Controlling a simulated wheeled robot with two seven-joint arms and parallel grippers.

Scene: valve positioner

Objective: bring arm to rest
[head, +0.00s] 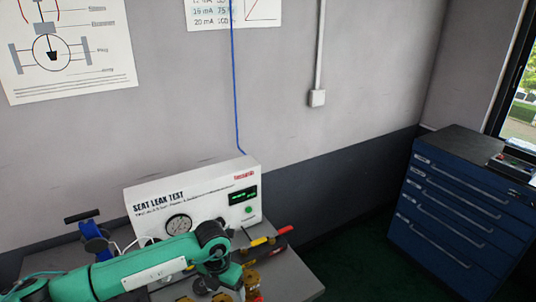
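My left arm (140,268), green with dark joints, reaches in from the lower left across the front of the bench. Its dark joint (212,237) is in front of the seat leak test unit, and the arm bends down from there towards the bottom edge. I cannot make out my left gripper's fingers. My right arm and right gripper are not in view.
The white seat leak test unit (245,180), with a gauge and green display, stands on the grey bench (300,284). Red and yellow-handled tools (268,238) and brass-coloured parts (251,278) lie near the arm. A blue drawer cabinet (450,215) stands right; dark floor (350,255) between is clear.

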